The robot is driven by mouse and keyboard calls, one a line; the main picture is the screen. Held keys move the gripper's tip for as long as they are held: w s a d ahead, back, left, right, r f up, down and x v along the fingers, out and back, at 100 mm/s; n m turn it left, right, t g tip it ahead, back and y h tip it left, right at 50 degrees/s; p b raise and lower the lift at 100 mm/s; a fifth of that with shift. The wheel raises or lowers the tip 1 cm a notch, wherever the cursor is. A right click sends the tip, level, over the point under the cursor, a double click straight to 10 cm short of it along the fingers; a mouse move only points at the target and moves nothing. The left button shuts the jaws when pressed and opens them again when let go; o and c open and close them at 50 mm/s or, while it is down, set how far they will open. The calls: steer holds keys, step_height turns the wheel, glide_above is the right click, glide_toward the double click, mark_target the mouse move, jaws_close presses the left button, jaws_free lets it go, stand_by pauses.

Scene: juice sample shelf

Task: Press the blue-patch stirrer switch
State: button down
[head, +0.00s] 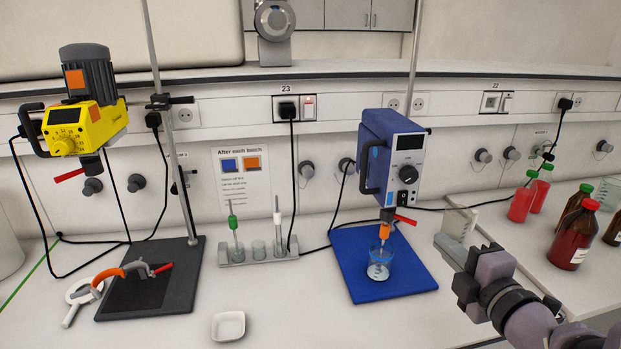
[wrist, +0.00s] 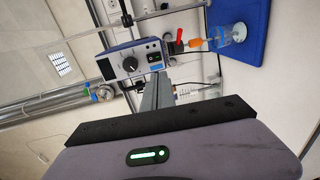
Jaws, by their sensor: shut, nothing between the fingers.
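The blue stirrer (head: 392,150) hangs on its stand above a blue base plate (head: 402,286), with a bright blue patch (head: 375,152) on its side. Its front panel has a display and a black knob (head: 408,174). In the wrist view, the stirrer (wrist: 116,66) lies sideways, and a black rocker switch (wrist: 153,57) shows beside the knob. My gripper (head: 444,244) is shut and empty, right of and lower than the panel. In the wrist view, its closed fingers (wrist: 157,86) point toward the switch end of the panel, apparently without touching it.
A beaker (head: 380,265) stands under the stirrer, with a red lever (head: 405,220) above. A yellow stirrer (head: 82,125) with an orange patch stands left. Red bottles (head: 575,236) stand right. A sign (head: 241,172) shows blue and orange squares. Tubes and a white dish (head: 228,326) are left of the base.

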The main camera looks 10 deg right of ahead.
steer(key=shift+w, duration=0.1)
steer(key=p, duration=0.2)
glide_toward(403, 205)
steer(key=w, duration=0.5)
steer(key=shift+w+a+f, duration=0.15)
steer(key=shift+w+f, duration=0.15)
steer(key=shift+f, duration=0.1)
steer(key=shift+w, duration=0.55)
